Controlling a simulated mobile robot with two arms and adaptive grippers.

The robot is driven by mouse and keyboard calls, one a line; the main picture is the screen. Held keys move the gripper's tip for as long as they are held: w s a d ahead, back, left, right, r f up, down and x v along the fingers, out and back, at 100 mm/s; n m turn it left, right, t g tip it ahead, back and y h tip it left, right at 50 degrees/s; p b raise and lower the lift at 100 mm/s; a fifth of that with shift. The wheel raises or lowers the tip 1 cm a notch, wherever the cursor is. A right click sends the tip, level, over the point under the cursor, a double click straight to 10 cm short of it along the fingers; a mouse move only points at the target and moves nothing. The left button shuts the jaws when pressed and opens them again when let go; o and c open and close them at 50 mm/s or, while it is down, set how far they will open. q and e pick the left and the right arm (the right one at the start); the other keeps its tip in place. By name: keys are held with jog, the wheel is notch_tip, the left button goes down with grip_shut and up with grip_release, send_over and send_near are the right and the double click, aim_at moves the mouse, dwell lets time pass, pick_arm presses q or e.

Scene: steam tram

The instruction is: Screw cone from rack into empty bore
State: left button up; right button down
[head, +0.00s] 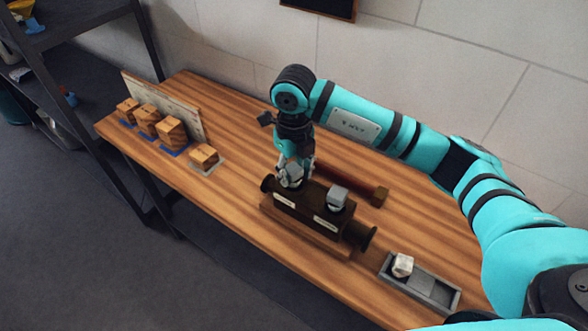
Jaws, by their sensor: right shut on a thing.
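My right gripper (296,169) points down at the left end of a dark brown block (306,212) on the wooden bench. It is shut on a grey cone (291,178), partly hidden by the fingers. The cone is at the block's top; I cannot tell how deep it sits in the bore, which is hidden. A second grey piece (338,196) stands upright on the block's right half. The grey rack (446,293) lies right of the block, with a whitish piece (402,265) in its left part. My left gripper is not in view.
A dark reddish bar (352,185) lies behind the block. Several wooden blocks (171,133) stand on the left before an upright board (163,102). A lone wooden block (204,156) sits nearby. Bare bench (243,193) separates it from the brown block.

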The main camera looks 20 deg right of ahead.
jog(key=shift+m, duration=1.2)
jog(key=c, duration=0.7)
grip_release()
jog(key=shift+o, duration=0.3)
jog(key=o, duration=0.6)
jog(key=shift+r+p, duration=0.35)
jog(key=shift+r, duration=0.05)
jog(key=shift+r+p, duration=0.4)
jog(key=shift+r, duration=0.35)
jog(key=shift+r, duration=0.2)
